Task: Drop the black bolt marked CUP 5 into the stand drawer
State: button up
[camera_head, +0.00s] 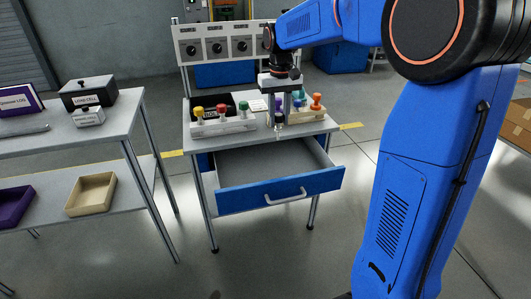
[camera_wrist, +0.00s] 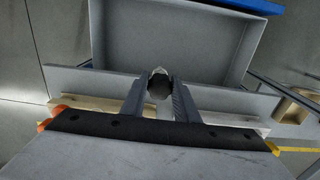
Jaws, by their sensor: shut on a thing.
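The stand drawer (camera_head: 281,191) is pulled open below, with a blue front and a grey inside that looks empty. In the wrist view the open drawer (camera_wrist: 180,35) lies beyond the fingertips, past the top's edge.
A white rack (camera_head: 222,127) with yellow, red and green knobbed pieces stands left of my gripper. An orange piece (camera_head: 317,101) stands in another rack at right. A dial panel (camera_head: 225,44) rises behind. A table (camera_head: 105,121) with boxes is at left.

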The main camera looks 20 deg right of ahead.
notch_tip(320, 180, down, 10)
jog(key=shift+w+r, duration=0.1)
dwell(0.4)
jog(key=shift+f, duration=0.6)
jog(key=o, duration=1)
